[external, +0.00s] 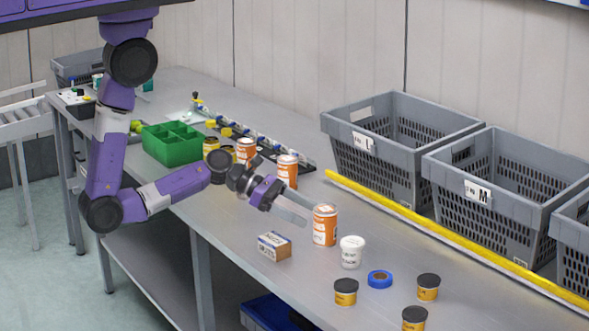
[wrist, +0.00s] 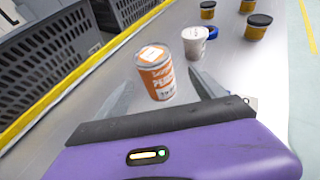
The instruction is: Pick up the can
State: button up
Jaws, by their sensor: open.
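An orange and white can (external: 325,226) stands upright on the grey table, beside a white tub. In the wrist view the same can (wrist: 156,73) stands just ahead of my gripper, between the lines of its two fingers. My gripper (external: 300,212) reaches in from the left, with its fingers pointing at the can. In the wrist view my gripper (wrist: 160,98) is open, with a finger on each side and nothing held. I cannot tell whether the fingertips touch the can. Two similar cans (external: 287,171) (external: 246,151) stand farther back, behind my gripper.
A white tub (external: 351,252), blue tape roll (external: 380,279), small box (external: 274,246) and several black-lidded jars (external: 346,291) stand nearby. Grey crates (external: 385,165) line the back behind a yellow strip (external: 440,236). A green divided bin (external: 172,147) is at left.

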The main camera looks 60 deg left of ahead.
aim_at(326, 221)
jog(key=x, duration=0.6)
jog(key=shift+w+f+p, duration=0.1)
jog(key=shift+w+p, duration=0.25)
jog(key=shift+w, duration=0.05)
jog(key=c, duration=1.6)
grip_shut()
